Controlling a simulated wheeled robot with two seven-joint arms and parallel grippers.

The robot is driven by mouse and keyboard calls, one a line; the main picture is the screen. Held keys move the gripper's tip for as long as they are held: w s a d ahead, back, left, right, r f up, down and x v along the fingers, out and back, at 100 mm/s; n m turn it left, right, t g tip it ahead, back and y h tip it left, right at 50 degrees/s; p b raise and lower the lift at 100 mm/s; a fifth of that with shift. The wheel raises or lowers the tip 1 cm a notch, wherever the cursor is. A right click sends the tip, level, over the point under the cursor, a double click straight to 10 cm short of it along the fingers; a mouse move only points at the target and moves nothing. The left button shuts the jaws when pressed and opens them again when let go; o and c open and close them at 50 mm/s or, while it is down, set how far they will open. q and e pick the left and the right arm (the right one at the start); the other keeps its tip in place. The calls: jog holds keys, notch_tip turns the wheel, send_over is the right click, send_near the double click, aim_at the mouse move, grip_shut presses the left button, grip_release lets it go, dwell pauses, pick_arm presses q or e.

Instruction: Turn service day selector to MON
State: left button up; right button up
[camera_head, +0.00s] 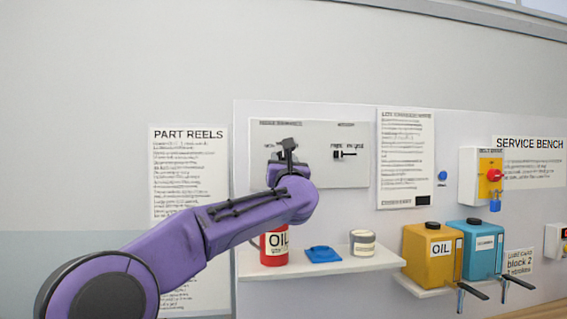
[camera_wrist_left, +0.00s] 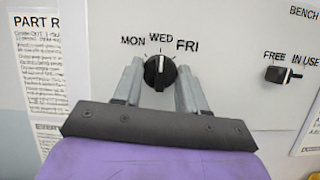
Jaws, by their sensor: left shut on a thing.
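The service day selector is a round black knob (camera_wrist_left: 160,74) on a white wall panel (camera_wrist_left: 235,60). The labels MON, WED and FRI run from left to right above it. Its white pointer mark points up at WED. My left gripper (camera_head: 287,155) reaches up to the panel in the head view and hides most of the selector there. In the left wrist view its two grey fingers (camera_wrist_left: 159,88) stand on either side of the knob, shut on it. My right gripper is not in view.
A FREE / IN USE switch (camera_head: 345,154) is to the right on the same panel. Below, a shelf (camera_head: 300,265) holds a red oil can (camera_head: 274,248), a blue item (camera_head: 322,254) and a grey tin (camera_head: 363,243). Yellow (camera_head: 430,255) and blue (camera_head: 482,250) tanks stand further right.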

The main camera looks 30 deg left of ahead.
pick_arm(q)
jog(key=shift+w+d+n+g+y, duration=0.1)
jog(key=shift+n+g+y, duration=0.65)
jog(key=shift+n, duration=1.3)
jog(key=shift+w+d+n+g+y, duration=0.1)
jog(key=shift+n+g+y, duration=0.6)
jog(key=shift+n, duration=1.3)
jog(key=shift+n+g+y, duration=0.45)
jog(key=shift+n+g, duration=0.6)
jog(key=shift+n, duration=1.3)
jog(key=o, duration=1.1)
jog(key=shift+c, duration=0.2)
jog(key=b+v, duration=0.7)
jog(key=v, duration=0.3)
jog(key=shift+d, duration=0.2)
